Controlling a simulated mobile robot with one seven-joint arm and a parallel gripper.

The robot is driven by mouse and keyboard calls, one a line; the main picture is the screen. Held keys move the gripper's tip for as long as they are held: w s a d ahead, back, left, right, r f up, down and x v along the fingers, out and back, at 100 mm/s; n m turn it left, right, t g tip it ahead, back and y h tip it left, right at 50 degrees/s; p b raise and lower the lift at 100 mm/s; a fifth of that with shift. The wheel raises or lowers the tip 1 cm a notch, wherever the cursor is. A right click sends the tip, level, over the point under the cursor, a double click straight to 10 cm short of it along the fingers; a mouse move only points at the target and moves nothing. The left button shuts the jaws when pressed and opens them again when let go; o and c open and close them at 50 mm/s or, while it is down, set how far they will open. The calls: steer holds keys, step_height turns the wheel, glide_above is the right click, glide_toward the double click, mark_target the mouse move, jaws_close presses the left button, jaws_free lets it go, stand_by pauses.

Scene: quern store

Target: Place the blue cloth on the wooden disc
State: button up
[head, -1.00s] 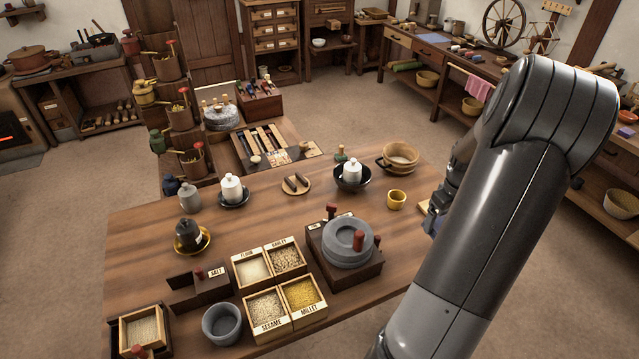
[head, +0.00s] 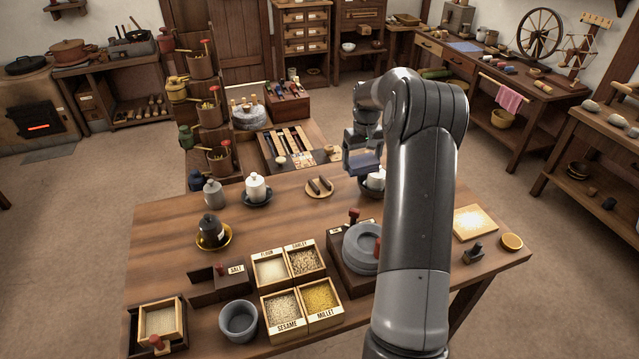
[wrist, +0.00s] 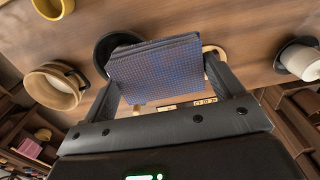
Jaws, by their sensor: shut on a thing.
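My gripper (head: 363,158) is shut on the blue cloth (wrist: 156,70), which looks like a flat, dark blue woven square between the two fingers in the wrist view. In the head view the blue cloth (head: 364,164) is held above the table's far side, near the dark bowl.
A white lidded jar (head: 256,186) stands left of the disc. A stone quern (head: 362,247) and grain boxes (head: 302,262) are nearer. My arm hides part of the table's right side.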

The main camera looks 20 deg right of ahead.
steer(key=shift+w+a+f, duration=1.4)
steer(key=shift+a+f, duration=0.2)
steer(key=shift+f, duration=0.2)
steer(key=shift+w+a+f, duration=1.45)
steer(key=shift+a+f, duration=0.1)
steer(key=shift+f, duration=0.3)
steer(key=shift+w+a+f, duration=1.4)
steer(key=shift+a+f, duration=0.2)
steer(key=shift+f, duration=0.2)
steer(key=shift+f, duration=0.6)
steer(key=o, duration=0.8)
steer(key=shift+r, duration=0.15)
